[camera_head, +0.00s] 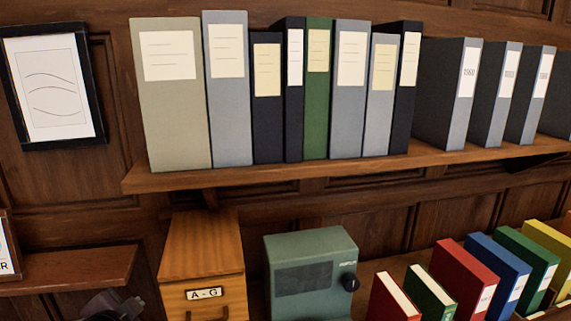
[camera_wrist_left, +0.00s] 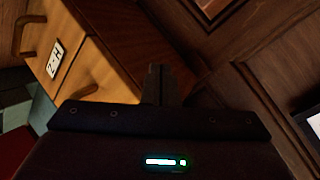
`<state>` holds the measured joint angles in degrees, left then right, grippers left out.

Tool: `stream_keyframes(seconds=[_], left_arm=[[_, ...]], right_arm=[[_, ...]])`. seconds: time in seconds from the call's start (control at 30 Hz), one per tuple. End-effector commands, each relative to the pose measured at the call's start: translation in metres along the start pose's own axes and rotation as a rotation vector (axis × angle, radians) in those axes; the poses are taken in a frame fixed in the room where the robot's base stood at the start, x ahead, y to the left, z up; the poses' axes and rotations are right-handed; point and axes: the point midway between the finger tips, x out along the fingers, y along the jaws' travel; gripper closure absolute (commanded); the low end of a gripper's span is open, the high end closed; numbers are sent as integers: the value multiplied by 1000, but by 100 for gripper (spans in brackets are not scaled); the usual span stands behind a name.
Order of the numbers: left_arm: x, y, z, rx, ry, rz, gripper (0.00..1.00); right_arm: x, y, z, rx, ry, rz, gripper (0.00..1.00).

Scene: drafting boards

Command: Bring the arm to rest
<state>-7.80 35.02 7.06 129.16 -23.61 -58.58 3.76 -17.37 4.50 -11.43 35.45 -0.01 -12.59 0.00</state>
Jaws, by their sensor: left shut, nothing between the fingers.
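My left gripper (camera_head: 112,305) shows as a dark shape at the bottom left edge of the head view, partly cut off by the frame. It is below the small wooden shelf and left of the wooden card cabinet (camera_head: 203,245). In the left wrist view its fingers (camera_wrist_left: 160,85) are together, with nothing between them. The wooden cabinet also shows beyond them in the left wrist view (camera_wrist_left: 85,40), with a label and a handle. My right gripper is in neither view.
A long shelf (camera_head: 330,172) holds several binders above. A small shelf (camera_head: 65,270) is at left, under a framed drawing (camera_head: 52,85). A green device (camera_head: 310,270) and several coloured books (camera_head: 465,275) stand to the right. Panelled wall (camera_wrist_left: 240,40) is close to the fingers.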

Motion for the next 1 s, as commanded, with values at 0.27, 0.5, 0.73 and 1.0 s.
stream_keyframes(seconds=[0.27, 0.5, 0.73, 1.0], left_arm=[[-51, 143, 58, -321, -321, 255, 100], [-101, 207, 78, -494, -519, 414, 100], [-107, 256, 99, -572, -633, 501, 100], [-51, 320, 146, -561, -656, 514, 100]], right_arm=[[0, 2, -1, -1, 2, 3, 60], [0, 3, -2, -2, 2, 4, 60], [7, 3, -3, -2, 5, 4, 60], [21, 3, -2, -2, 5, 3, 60]])
